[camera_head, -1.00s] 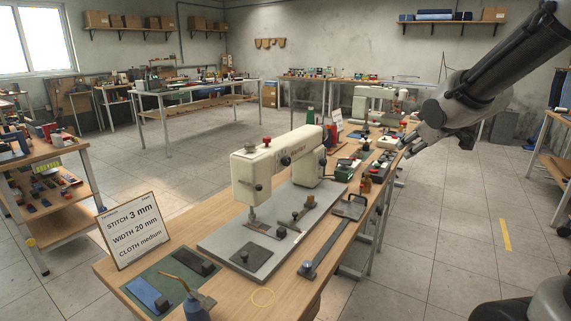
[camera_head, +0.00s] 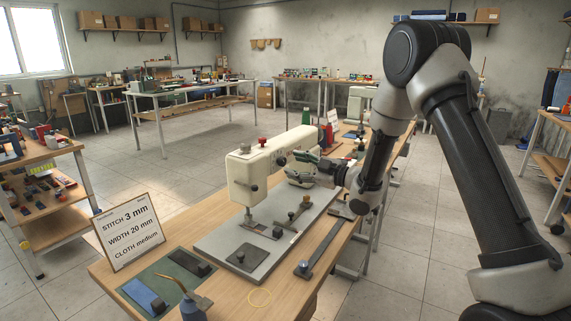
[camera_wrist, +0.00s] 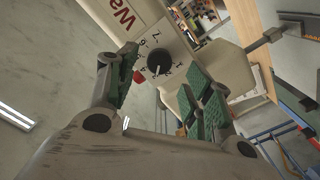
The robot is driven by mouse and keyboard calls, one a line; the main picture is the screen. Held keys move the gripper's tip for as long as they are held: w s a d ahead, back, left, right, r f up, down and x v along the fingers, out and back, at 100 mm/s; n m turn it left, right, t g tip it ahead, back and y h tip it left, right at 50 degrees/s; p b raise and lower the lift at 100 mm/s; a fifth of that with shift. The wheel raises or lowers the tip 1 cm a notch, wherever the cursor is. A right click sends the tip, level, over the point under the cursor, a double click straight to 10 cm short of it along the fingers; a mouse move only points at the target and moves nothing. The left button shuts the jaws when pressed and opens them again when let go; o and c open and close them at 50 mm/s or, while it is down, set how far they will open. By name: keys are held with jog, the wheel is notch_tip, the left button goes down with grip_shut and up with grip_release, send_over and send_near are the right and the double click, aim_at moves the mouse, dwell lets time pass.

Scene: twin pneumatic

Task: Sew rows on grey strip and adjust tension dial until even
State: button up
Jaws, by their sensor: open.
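The cream sewing machine (camera_head: 243,180) stands on a grey base plate (camera_head: 232,275) on the wooden bench. Its tension dial (camera_wrist: 158,62), a black knob on a pale numbered face, shows between my fingers in the wrist view. My gripper (camera_head: 298,170) is open, with green finger pads, at the front side of the machine's arm. The fingers flank the dial; I cannot tell whether they touch it. A dark grey piece (camera_head: 238,257) lies on the base plate near the needle. A blue strip (camera_head: 143,294) and a dark strip (camera_head: 192,267) lie on a green mat (camera_head: 165,277).
A sign (camera_head: 127,232) reads stitch 3 mm, width 20 mm, cloth medium. A blue bottle (camera_head: 192,305) with a brass spout stands at the bench front. A long metal lever (camera_head: 322,250) lies right of the base plate. Other benches stand behind, with open floor between.

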aim_at(284, 162)
jog(key=shift+x, duration=2.2)
jog(key=shift+w, duration=0.1)
jog(key=c, duration=1.1)
